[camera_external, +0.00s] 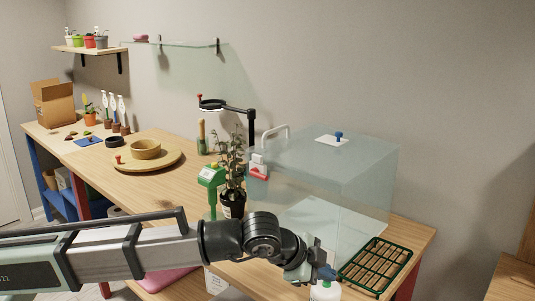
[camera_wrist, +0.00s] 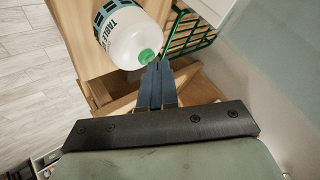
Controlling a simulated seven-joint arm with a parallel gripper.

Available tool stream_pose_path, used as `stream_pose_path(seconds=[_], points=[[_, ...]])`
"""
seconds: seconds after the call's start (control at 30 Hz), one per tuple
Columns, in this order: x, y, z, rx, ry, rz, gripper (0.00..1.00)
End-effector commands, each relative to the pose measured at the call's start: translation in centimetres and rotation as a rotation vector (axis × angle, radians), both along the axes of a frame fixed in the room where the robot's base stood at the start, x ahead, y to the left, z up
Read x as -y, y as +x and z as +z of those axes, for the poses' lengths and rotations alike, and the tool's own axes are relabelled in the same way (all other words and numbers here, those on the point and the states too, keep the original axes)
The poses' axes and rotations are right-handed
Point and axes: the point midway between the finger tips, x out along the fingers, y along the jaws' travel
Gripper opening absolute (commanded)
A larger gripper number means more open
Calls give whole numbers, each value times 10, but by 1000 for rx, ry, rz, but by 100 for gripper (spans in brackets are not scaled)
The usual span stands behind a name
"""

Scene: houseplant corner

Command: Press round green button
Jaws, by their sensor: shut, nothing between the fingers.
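A small round green top (camera_wrist: 147,57), which looks like the green button, sits on a white bottle (camera_wrist: 122,40) with dark lettering in the wrist view. My gripper (camera_wrist: 157,68) is shut and empty, its fingertips right beside the green top. I cannot tell whether they touch it. In the external view the bottle (camera_external: 325,292) shows at the bottom edge, with my gripper (camera_external: 325,272) just above it. The bottle's lower part is out of frame there. A green device (camera_external: 211,178) on a stem stands further left by a potted plant; no button is clear on it.
A green wire rack (camera_external: 376,266) lies on the table right of my gripper. A large clear case (camera_external: 350,185) stands behind it. The potted plant (camera_external: 232,200) stands behind my arm. A round wooden board (camera_external: 170,161) with a bowl is further left.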

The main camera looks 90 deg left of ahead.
Motion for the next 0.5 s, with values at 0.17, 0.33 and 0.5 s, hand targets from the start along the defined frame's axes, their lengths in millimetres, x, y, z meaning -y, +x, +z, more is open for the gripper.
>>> stream_pose_path(seconds=[0.17, 0.33, 0.5], points=[[0, 0, 0, 0, 0, 0, 0], [0, 0, 5, 0, 0, 0, 0], [0, 0, 12, 1, 0, -1, 0]])
